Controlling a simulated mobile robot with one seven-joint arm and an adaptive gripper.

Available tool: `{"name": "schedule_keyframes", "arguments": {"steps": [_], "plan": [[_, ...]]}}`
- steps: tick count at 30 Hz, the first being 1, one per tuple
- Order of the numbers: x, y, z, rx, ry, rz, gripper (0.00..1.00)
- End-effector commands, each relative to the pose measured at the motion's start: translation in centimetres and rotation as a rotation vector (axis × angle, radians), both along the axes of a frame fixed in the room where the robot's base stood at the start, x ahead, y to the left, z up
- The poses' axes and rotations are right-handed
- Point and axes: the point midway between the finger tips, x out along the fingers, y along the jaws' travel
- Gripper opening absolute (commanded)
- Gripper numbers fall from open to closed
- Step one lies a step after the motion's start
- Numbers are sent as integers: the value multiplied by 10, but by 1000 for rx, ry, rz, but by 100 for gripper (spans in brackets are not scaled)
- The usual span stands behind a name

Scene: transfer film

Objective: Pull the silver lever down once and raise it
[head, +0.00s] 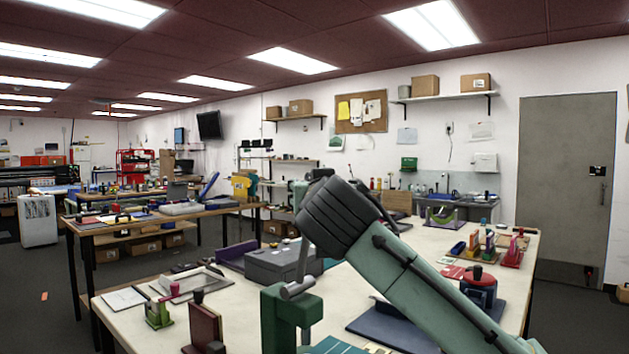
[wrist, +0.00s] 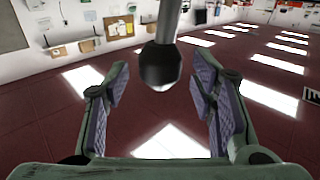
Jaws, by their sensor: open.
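The silver lever (head: 301,268) rises from a green press-like stand (head: 286,318) at the near edge of the white table. Its upper end is hidden behind my dark wrist in the head view. In the wrist view, a black ball knob (wrist: 160,63) on a grey rod (wrist: 168,22) shows in the gap between my fingers. My gripper (wrist: 161,84) is open, with a finger on each side of the knob and visible space on both sides. In the head view my gripper is mostly hidden by my wrist.
The white table (head: 234,317) holds a grey box (head: 283,264) behind the lever, a small green device (head: 158,313), a maroon block (head: 205,328) and a blue-and-red device (head: 480,289). My arm crosses the table's right side. Open floor lies to the left.

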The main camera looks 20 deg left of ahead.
Motion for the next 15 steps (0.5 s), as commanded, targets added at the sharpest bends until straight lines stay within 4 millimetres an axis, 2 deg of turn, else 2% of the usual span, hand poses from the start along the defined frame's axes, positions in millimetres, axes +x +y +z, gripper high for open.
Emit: {"name": "schedule_keyframes", "arguments": {"steps": [6, 15], "plan": [[15, 7, 1, 1, 0, 0, 51], [17, 8, 0, 0, -1, 1, 50]]}}
